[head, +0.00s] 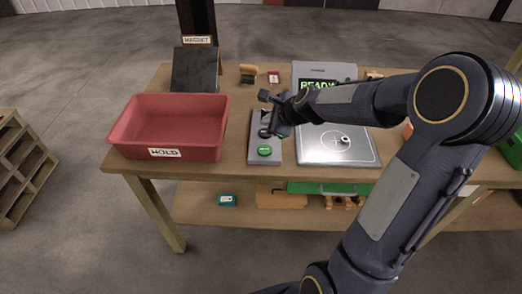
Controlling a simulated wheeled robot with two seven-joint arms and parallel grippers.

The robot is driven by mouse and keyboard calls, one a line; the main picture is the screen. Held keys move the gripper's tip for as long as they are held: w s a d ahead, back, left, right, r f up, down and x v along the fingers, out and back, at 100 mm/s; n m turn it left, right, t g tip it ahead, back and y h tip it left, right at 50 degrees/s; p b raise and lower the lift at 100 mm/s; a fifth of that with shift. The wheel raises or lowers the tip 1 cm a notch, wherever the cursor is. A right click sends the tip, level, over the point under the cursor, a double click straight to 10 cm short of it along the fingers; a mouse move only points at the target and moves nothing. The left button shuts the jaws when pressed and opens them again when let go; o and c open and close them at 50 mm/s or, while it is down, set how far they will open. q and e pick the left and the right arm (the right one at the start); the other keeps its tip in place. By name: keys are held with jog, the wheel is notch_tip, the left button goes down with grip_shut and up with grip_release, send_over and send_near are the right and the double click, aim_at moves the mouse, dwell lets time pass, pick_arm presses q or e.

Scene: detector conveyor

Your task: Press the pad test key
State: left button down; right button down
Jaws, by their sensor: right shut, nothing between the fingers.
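A grey key panel (256,157) lies on the table with a round green key (264,150) at its near end. Other dark parts on the panel are partly hidden by my right gripper. My right gripper (271,128) is shut and empty, over the far part of the panel, beyond the green key. I cannot tell whether it touches the panel. A silver pad (318,152) with a crosshair lies to the right, bearing a small metal ring-like part (345,139). Behind it a display unit (318,72) reads READY in green. My left gripper is out of view.
A red bin (185,118) labelled HOLD stands at the table's left. Behind it is a dark slanted board (196,70) under a MAGNET sign (197,41). Small items sit at the back. My right arm covers the table's right part. A lower shelf (240,214) holds several things.

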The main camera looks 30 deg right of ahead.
aim_at(267, 151)
jog(key=shift+f, duration=0.1)
notch_tip(267, 151, down, 9)
jog(key=b, duration=0.8)
jog(key=shift+r+b, duration=0.2)
jog(key=shift+b, duration=0.15)
dwell(1.3)
jog(key=shift+f+b, duration=0.35)
jog(key=shift+f, duration=0.05)
jog(key=shift+f+b, duration=0.35)
jog(key=shift+f, duration=0.1)
dwell(0.5)
dwell(0.4)
jog(key=shift+r+p, duration=0.85)
jog(key=shift+r, duration=0.15)
